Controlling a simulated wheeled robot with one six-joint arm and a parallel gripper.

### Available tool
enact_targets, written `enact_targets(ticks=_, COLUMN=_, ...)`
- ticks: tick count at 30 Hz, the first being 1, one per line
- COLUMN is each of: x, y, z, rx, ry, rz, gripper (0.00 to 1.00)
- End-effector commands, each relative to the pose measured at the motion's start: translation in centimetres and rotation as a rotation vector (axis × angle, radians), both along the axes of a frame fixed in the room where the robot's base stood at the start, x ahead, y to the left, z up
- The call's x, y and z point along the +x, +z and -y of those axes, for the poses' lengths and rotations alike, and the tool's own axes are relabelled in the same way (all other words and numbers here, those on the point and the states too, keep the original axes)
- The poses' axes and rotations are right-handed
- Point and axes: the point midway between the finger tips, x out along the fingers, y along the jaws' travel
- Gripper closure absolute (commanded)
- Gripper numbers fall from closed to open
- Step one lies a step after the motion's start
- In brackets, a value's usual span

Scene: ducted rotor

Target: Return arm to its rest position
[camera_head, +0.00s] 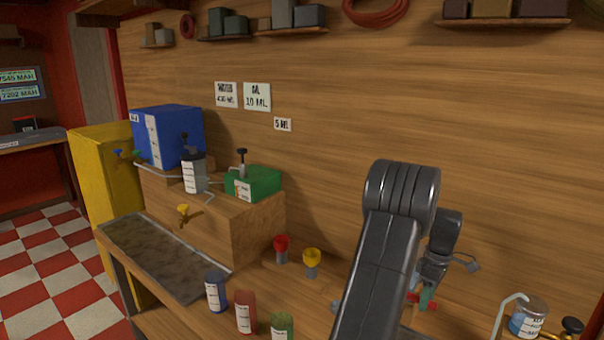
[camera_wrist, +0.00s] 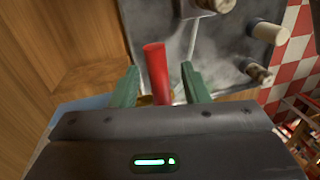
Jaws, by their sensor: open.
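My arm reaches down over the right of the wooden workbench in the head view, and its dark links cover part of the bench. My gripper (camera_head: 426,297) is small there, low beyond the arm's big elbow. In the wrist view my gripper (camera_wrist: 159,71) shows two green fingers spread apart. A red rod-like piece (camera_wrist: 156,68) lies between them in the picture, with a gap on each side. Red also shows close to the fingers in the head view. I cannot tell how far the red piece is from the fingers.
A grey plate with pale knobs (camera_wrist: 265,32) is close by in the wrist view. The bench holds red (camera_head: 281,243) and yellow (camera_head: 312,257) funnel-like pieces, several labelled cans (camera_head: 245,312), a jar (camera_head: 528,320) at right, and a green box (camera_head: 254,182) on a wooden step. The wooden wall is behind.

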Motion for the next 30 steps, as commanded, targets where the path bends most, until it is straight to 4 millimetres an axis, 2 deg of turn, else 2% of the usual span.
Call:
enact_targets(ticks=7, x=-0.6, y=0.0, z=-0.5, rx=0.0, ry=-0.115, rz=0.001, gripper=0.59)
enact_targets(ticks=20, x=-0.7, y=0.1, z=-0.6, rx=0.0, ry=-0.132, rz=0.0, gripper=0.59)
enact_targets(ticks=30, x=-1.0, y=2.2, z=-2.5, rx=-0.007, ry=-0.132, rz=-0.023, gripper=0.59)
